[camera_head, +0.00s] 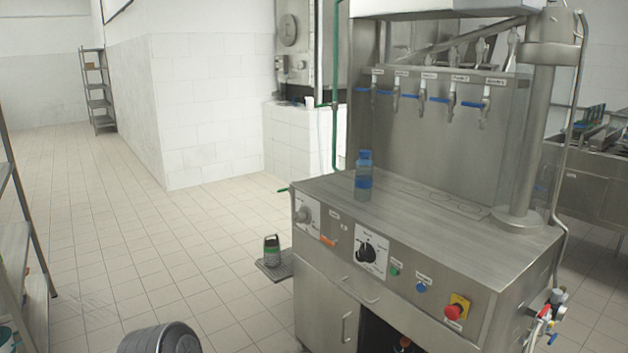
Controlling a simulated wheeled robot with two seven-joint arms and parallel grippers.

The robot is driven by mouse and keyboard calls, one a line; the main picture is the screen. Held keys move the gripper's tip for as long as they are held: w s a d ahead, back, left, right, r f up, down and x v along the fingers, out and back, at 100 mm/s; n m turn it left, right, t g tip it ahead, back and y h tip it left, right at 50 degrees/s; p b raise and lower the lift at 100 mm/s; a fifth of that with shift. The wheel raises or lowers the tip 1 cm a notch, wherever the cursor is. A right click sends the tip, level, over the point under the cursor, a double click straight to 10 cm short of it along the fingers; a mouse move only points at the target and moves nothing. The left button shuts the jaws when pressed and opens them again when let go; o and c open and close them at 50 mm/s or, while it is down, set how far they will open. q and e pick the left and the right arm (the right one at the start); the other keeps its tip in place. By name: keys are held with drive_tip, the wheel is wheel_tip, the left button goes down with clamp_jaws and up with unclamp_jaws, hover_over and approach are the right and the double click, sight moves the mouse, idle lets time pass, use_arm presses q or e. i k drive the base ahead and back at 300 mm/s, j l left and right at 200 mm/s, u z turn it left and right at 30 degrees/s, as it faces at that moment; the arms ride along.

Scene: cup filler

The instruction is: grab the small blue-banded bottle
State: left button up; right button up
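A small clear bottle with a blue cap and a blue band (363,181) stands upright on the steel worktop of the filling machine (430,222), near the worktop's back left part. It stands apart from the taps, to the left and below them. Nothing touches it and it is fully visible. Neither of my grippers shows in the head view, so I see nothing of what they hold.
Several taps with blue handles (437,99) hang behind the worktop. A dark and green container (271,248) stands on a small side plate (277,267) left of the machine. A steel column (530,140) rises at right. The tiled floor (130,235) at left is mostly clear.

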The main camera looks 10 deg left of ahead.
sight(364, 166)
drive_tip(key=i+j, duration=0.1)
drive_tip(key=j, duration=0.3)
drive_tip(key=i+j+u, duration=0.1)
drive_tip(key=j, duration=0.3)
drive_tip(key=i+j, duration=0.15)
drive_tip(key=j, duration=0.25)
drive_tip(key=i+j+u, duration=0.15)
drive_tip(key=j, duration=0.25)
drive_tip(key=i+l+u, duration=0.1)
drive_tip(key=i, duration=0.5)
drive_tip(key=i+l+u, duration=0.1)
drive_tip(key=i, duration=0.45)
drive_tip(key=i+l, duration=0.25)
drive_tip(key=l, duration=0.15)
drive_tip(key=i+l, duration=0.25)
drive_tip(key=l, duration=0.15)
